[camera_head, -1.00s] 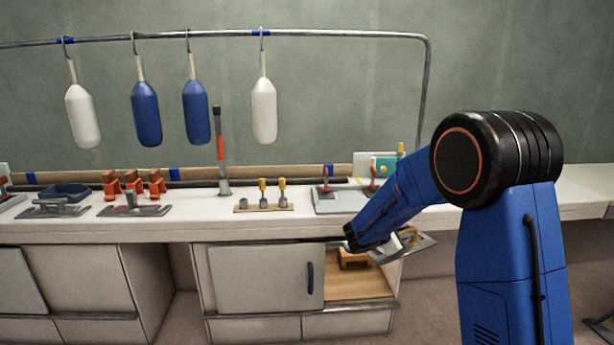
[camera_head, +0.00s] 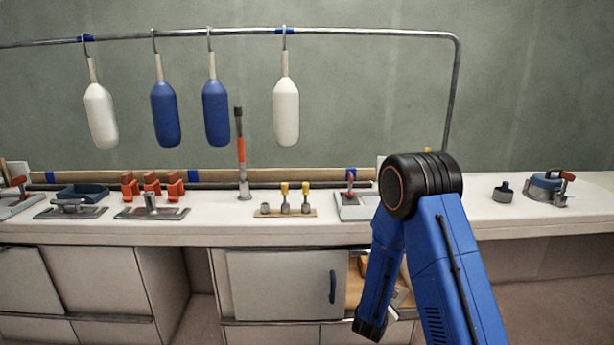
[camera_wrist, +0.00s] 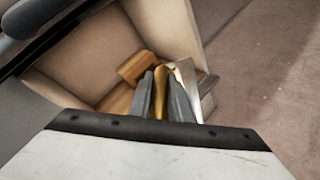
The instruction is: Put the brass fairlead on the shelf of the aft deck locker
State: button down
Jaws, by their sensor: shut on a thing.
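My gripper (camera_wrist: 161,76) is shut on a narrow golden piece (camera_wrist: 160,102), which I take to be the brass fairlead. Only a strip of it shows between the fingers. In the wrist view they point into the open right part of a locker with a wooden shelf (camera_wrist: 117,99). I cannot tell whether the fairlead touches the shelf. In the head view the locker's open bay (camera_head: 354,290) is partly hidden behind my arm, and so are the fingers and the fairlead.
A brown block (camera_wrist: 135,67) lies in the locker, just beyond my fingers. A pale metal piece (camera_wrist: 187,75) is close to the right finger. The locker's closed door panel (camera_head: 280,285) is left of the opening. The worktop (camera_head: 330,228) above carries several fittings.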

jog(key=shift+w+r, duration=0.1)
jog(key=shift+w, duration=0.15)
jog(key=w+r+n+t+y, duration=0.1)
jog(key=w+r+n+y, duration=0.1)
jog(key=r, duration=0.4)
jog(key=shift+w+d+r, duration=0.2)
jog(key=shift+w+d, duration=0.25)
jog(key=shift+w, duration=0.4)
